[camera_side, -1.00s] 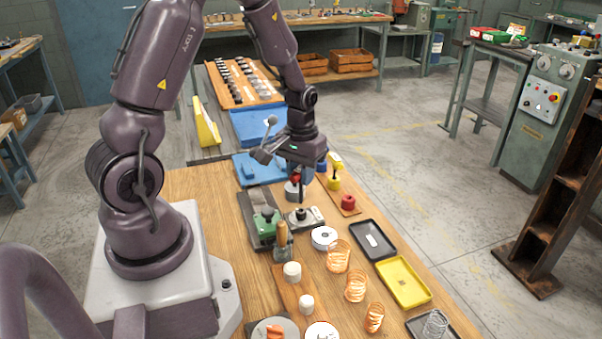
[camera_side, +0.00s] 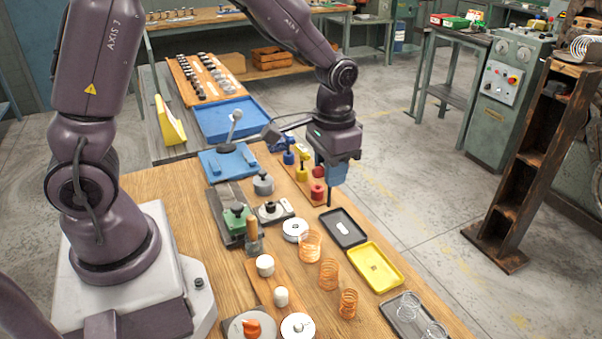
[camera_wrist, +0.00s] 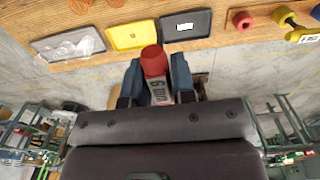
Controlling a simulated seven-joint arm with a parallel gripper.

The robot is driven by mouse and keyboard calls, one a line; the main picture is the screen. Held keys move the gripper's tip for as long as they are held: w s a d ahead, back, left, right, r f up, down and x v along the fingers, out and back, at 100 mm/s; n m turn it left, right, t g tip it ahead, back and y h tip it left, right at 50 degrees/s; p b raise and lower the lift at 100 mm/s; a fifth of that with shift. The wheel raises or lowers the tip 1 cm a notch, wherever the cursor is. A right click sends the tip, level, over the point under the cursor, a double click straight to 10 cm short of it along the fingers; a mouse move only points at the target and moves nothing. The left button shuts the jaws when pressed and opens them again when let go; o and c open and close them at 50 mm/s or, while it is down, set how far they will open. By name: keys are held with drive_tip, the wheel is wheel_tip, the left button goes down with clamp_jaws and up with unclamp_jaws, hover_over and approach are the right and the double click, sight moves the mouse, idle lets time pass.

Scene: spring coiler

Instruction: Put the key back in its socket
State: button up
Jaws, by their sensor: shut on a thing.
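In the wrist view the key is a red cylinder (camera_wrist: 153,62) with a grey lettered tag. My gripper (camera_wrist: 155,75) is shut on it, a blue finger on each side. In the side view my gripper (camera_side: 334,175) hangs just right of the key rack (camera_side: 305,186), above the table's right edge. The key's red part (camera_side: 318,172) shows at the left of the fingers; the rest of it is hidden. The red socket (camera_side: 317,193) sits at the near end of the rack, just below and left of my gripper; it also shows in the wrist view (camera_wrist: 243,20).
Yellow (camera_side: 302,170) and blue (camera_side: 289,157) keys stand farther along the rack. A black tray (camera_side: 343,228) and a yellow tray (camera_side: 375,268) lie nearer the camera. Copper springs (camera_side: 310,246) stand left of them.

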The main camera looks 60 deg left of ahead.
drive_tip(key=shift+r, duration=0.15)
drive_tip(key=shift+r, duration=2.4)
drive_tip(key=shift+a+f, duration=0.15)
drive_tip(key=shift+a, duration=0.2)
drive_tip(key=w+a+f+n, duration=0.3)
drive_tip(key=a+f, duration=0.1)
drive_tip(key=a, duration=0.4)
drive_tip(key=w+a+f+n, duration=0.3)
drive_tip(key=w+a+f, duration=0.15)
drive_tip(key=a, duration=0.35)
drive_tip(key=shift+s+f, duration=0.15)
drive_tip(key=shift+f, duration=1.2)
drive_tip(key=shift+s+f, duration=0.15)
drive_tip(key=shift+f, duration=1.2)
drive_tip(key=shift+f, duration=1.85)
